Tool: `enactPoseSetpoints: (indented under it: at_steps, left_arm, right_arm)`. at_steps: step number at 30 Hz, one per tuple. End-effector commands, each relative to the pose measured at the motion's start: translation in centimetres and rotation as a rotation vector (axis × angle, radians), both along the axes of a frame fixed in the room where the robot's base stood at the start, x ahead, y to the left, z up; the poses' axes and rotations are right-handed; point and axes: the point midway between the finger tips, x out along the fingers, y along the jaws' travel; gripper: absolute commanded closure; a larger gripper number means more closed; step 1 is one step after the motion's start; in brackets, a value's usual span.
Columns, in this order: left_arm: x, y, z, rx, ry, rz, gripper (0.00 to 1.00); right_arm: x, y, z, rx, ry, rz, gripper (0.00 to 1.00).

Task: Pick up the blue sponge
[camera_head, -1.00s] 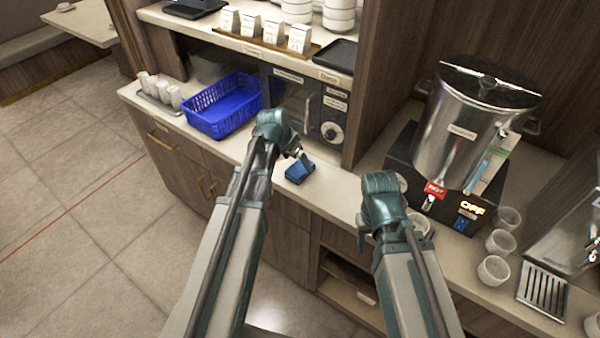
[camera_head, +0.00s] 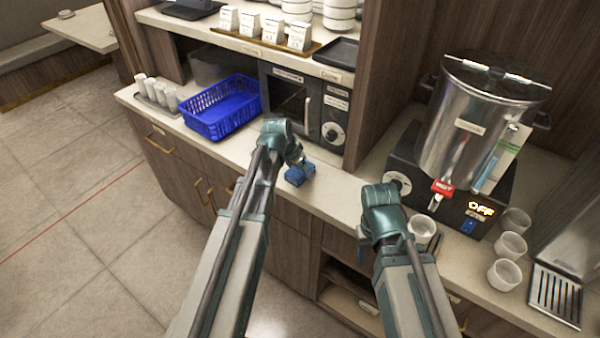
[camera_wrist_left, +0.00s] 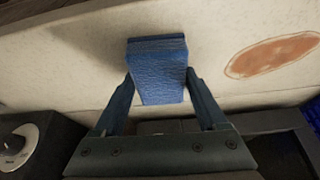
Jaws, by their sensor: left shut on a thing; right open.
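The blue sponge (camera_head: 298,175) is at the front edge of the counter in the head view. In the left wrist view the sponge (camera_wrist_left: 158,72) sits between the two fingers. My left gripper (camera_head: 301,166) is shut on it, with a finger against each side; it also shows in the left wrist view (camera_wrist_left: 162,92). Whether the sponge still touches the counter cannot be told. My right gripper (camera_head: 408,240) is at the counter's front edge near a cup, apart from the sponge. Its fingers are mostly hidden by the wrist.
A blue basket (camera_head: 222,106) stands left of the sponge, beside white cups (camera_head: 158,90). A microwave (camera_head: 300,103) is behind. A steel urn (camera_head: 478,130) and several cups (camera_head: 511,245) stand right. A reddish-brown stain (camera_wrist_left: 272,56) marks the counter in the left wrist view.

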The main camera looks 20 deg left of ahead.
Motion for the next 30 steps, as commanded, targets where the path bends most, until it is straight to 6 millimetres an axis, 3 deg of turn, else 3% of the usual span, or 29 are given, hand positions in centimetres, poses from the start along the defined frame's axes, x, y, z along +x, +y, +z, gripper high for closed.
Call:
enactPoseSetpoints:
  at_steps: [1,5,16,26,30]
  left_arm:
    - [0.0,0.0,0.0,0.000,0.000,0.000,0.61]
    - [0.0,0.0,0.0,0.000,0.000,0.000,0.81]
    - [0.0,0.0,0.6,0.000,0.000,0.000,0.81]
    - [0.0,0.0,4.4,0.000,0.000,0.000,0.81]
    - [-3.4,-2.1,4.0,0.001,0.000,-0.004,0.81]
  right_arm:
    - [0.0,0.0,0.0,0.000,0.000,0.000,0.50]
    - [0.0,0.0,0.0,0.000,0.000,0.000,0.50]
    - [0.0,0.0,0.6,0.000,0.000,0.000,0.50]
    - [0.0,0.0,4.4,0.000,0.000,0.000,0.50]
    - [0.0,0.0,4.0,0.000,0.000,0.000,0.50]
